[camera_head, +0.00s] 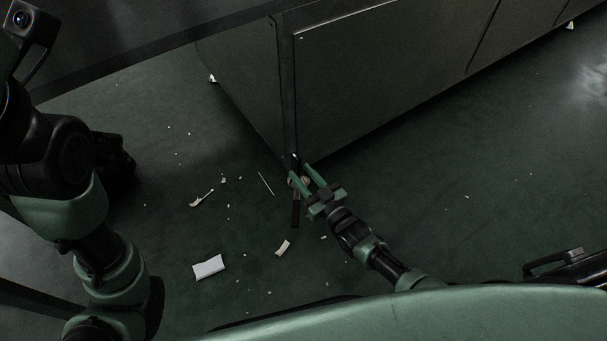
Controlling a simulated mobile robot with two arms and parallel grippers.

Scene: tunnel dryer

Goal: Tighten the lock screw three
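My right gripper (298,170) reaches to the lower front corner of the dark machine cabinet (375,75). Its two green fingers are apart, on either side of the foot of the corner post (288,110). A small pale rounded part (305,181) shows between the fingers, and a dark narrow bar (296,212) lies just below them. I cannot make out a lock screw; the fingers and shadow hide detail there. My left arm (60,205) stands at the left of the view, and I see no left gripper fingers.
The cabinet blocks the upper middle and right. The floor at right is mostly clear.

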